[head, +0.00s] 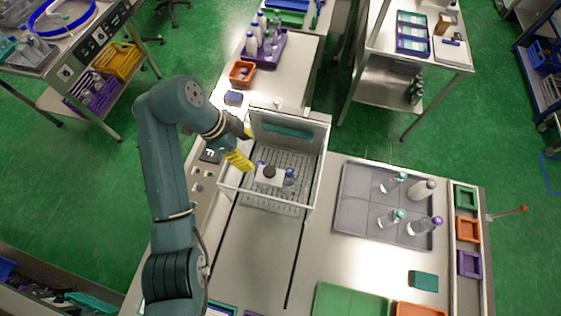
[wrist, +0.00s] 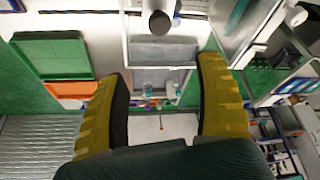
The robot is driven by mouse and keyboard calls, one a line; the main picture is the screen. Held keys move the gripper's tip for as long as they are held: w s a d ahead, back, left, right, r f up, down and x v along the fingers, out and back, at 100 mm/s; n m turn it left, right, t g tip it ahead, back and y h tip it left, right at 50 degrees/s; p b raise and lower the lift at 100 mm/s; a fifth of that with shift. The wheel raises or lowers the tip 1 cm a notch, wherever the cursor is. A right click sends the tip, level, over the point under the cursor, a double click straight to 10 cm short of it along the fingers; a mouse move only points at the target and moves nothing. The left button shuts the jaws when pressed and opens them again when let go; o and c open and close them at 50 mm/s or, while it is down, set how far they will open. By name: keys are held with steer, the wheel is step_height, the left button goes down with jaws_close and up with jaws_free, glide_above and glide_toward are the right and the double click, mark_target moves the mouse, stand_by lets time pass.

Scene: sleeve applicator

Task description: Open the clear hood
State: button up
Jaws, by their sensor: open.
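The clear hood (head: 291,117) is a see-through box with pale edges on the bench, left of centre in the head view. Through it show a slotted grey plate, a white block with a dark round top (head: 269,171) and a clear bottle (head: 289,181). I cannot tell whether the hood is fully down. My gripper (head: 239,160) has yellow fingers and is at the hood's left side. Touch between them cannot be made out. In the wrist view the two fingers (wrist: 162,92) are spread apart with nothing held between them.
A grey tray (head: 356,205) with several bottles stands right of the hood. Green, orange and purple small bins (head: 467,230) line the bench's right edge. A purple crate (head: 265,60) with bottles and an orange bin (head: 242,73) stand behind. Bare bench (head: 255,255) lies in front of the hood.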

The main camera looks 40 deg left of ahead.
mark_target(269, 170)
steer(key=b+x, duration=0.8)
steer(key=x, duration=0.1)
steer(key=s+a+b+x, duration=0.1)
steer(key=b+x, duration=0.2)
steer(key=x, duration=0.2)
steer(key=shift+a+f+b, duration=0.1)
steer(key=shift+f+b, duration=0.3)
steer(key=shift+w+f, duration=0.2)
steer(key=shift+f, duration=0.05)
steer(key=shift+x, duration=0.8)
jaws_close()
